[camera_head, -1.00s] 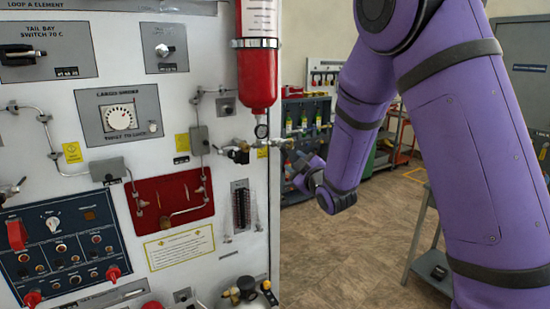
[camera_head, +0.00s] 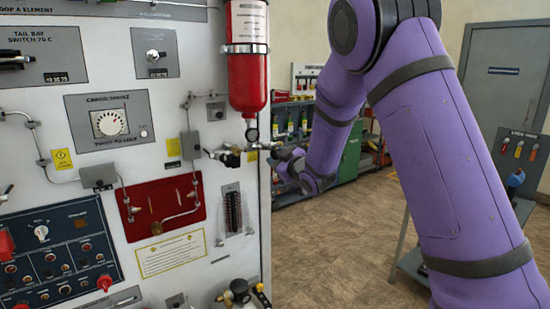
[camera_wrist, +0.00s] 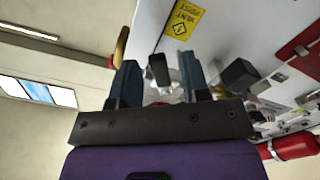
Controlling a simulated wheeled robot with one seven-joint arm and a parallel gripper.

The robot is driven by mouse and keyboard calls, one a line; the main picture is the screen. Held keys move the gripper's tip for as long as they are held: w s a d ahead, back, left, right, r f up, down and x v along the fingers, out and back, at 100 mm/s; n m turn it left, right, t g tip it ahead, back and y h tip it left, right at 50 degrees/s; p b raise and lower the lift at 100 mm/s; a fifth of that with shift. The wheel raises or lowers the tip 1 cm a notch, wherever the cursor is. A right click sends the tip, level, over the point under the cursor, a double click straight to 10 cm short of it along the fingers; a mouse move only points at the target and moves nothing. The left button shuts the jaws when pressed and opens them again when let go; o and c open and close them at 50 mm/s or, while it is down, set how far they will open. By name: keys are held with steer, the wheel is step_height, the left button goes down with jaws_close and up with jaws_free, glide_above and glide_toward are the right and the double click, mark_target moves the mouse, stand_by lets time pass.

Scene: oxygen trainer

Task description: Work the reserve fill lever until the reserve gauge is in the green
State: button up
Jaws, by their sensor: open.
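A red bottle (camera_head: 247,60) hangs on the panel's right edge, with a small round gauge (camera_head: 251,134) under it. The gauge's dial is too small to read. Beside it a fitting with a dark handle (camera_head: 228,156) sticks out; I cannot tell whether this is the reserve fill lever. My gripper (camera_head: 282,164) is just right of the panel edge, near this fitting. In the wrist view my gripper (camera_wrist: 160,82) is open, its two fingers apart. A dark block on a pale metal fitting (camera_wrist: 159,70) shows between the fingers; contact cannot be told.
The white panel (camera_head: 130,85) carries switches, pipes and a red recessed plate (camera_head: 160,222). A yellow vent tag (camera_wrist: 184,19) is close to the fingers in the wrist view. Open floor (camera_head: 330,240) lies right of the panel.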

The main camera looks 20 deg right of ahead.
steer(key=shift+w+a, duration=0.2)
steer(key=shift+w, duration=0.5)
steer(key=shift+c, duration=0.4)
jaws_close()
steer(key=shift+s+a+f+m, duration=0.1)
steer(key=shift+a+m, duration=0.1)
steer(key=shift+m, duration=0.45)
steer(key=shift+s+a+f+m, duration=0.1)
steer(key=shift+a+m, duration=0.05)
steer(key=shift+m, duration=0.5)
steer(key=shift+s+a+f+m, duration=0.1)
steer(key=shift+a+m, duration=0.25)
steer(key=shift+m, duration=0.6)
steer(key=shift+s+a+m, duration=0.1)
steer(key=shift+a+m, duration=0.25)
steer(key=shift+m, duration=0.6)
